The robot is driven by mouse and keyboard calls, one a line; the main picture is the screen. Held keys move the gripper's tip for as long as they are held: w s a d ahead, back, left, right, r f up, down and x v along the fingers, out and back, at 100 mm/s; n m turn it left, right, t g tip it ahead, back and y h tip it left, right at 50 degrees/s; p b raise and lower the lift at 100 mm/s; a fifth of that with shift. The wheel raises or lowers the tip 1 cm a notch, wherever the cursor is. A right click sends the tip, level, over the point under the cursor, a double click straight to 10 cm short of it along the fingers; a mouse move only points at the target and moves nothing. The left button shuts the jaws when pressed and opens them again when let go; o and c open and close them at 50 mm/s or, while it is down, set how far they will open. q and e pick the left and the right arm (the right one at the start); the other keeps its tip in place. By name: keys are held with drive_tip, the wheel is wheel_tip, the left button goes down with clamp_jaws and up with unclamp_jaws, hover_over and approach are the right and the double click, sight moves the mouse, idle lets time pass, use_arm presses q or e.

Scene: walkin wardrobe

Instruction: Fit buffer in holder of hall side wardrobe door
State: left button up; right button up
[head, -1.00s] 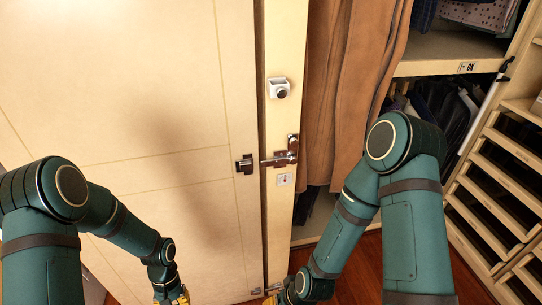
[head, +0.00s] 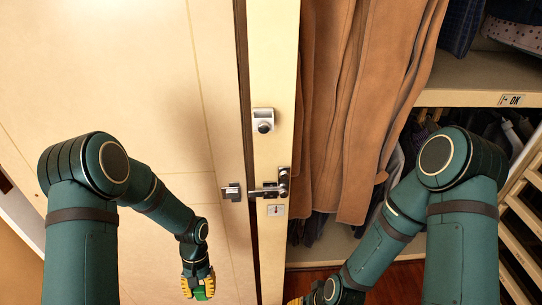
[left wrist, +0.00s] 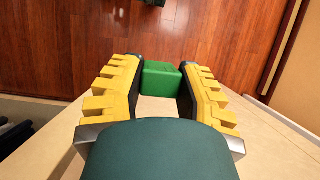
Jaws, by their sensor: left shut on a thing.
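My left gripper (head: 198,284) has yellow fingers and is shut on a green block, which I take to be the buffer (head: 202,294). The block also shows in the left wrist view (left wrist: 160,77), clamped between the fingertips. The gripper is in front of the large cream door panel (head: 120,80), low and left of the latch. A small white fitting with a dark round face (head: 263,121), perhaps the holder, sits on the narrow cream panel edge (head: 272,60), above the latch. My right gripper (head: 296,301) is mostly cut off at the bottom edge; its fingers are unclear.
Brown hanging garments (head: 350,110) and a shelf (head: 465,97) stand to the right. Red-brown wood floor (left wrist: 60,50) shows in the left wrist view.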

use_arm(q)
drive_tip(key=w+r+p, duration=0.3)
drive_tip(key=r+p, duration=1)
drive_tip(key=r, duration=1.3)
drive_tip(key=shift+d, duration=0.35)
